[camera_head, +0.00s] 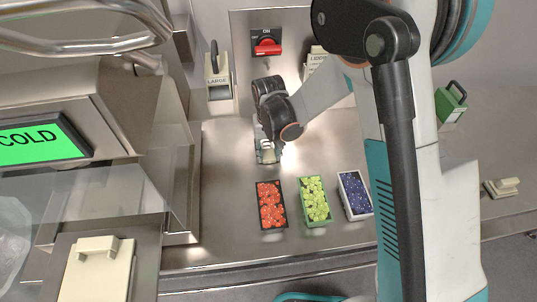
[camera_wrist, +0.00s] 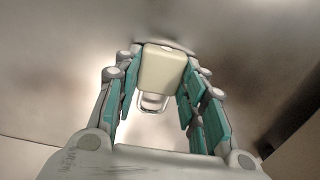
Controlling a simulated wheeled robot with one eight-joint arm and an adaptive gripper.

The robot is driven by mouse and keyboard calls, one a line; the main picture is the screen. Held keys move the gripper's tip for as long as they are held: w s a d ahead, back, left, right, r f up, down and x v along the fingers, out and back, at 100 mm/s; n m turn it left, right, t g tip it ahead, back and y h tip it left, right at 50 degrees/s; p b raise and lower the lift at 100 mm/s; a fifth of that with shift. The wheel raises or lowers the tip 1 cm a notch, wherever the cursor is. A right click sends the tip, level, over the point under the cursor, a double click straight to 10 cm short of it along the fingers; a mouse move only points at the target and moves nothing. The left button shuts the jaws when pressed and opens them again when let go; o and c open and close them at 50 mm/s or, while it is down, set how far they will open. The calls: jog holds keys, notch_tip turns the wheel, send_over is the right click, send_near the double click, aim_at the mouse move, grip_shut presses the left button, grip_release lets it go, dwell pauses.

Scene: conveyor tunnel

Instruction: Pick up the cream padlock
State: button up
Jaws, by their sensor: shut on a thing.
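The cream padlock (camera_wrist: 163,70) shows in the wrist view as a pale block with a metal shackle (camera_wrist: 152,103) on the side toward my palm. It sits between the two fingers of my gripper (camera_wrist: 160,88), which is shut on it. In the head view my gripper (camera_head: 267,152) points down over the steel counter, behind the fruit trays. The padlock is mostly hidden by the fingers there. I cannot tell whether it touches the counter.
Trays of red (camera_head: 271,205), green (camera_head: 314,201) and blue (camera_head: 355,194) fruit stand in front on the steel counter (camera_head: 225,170). A cream box marked LARGE (camera_head: 218,82) and a red switch (camera_head: 267,47) are behind. A green display (camera_head: 40,143) is at left.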

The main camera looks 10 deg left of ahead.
aim_at(269, 153)
notch_tip(269, 153, up, 20)
jog(key=p, duration=0.6)
jog(key=shift+p, duration=0.35)
jog(key=o, duration=0.5)
jog(key=shift+c, duration=0.2)
grip_shut()
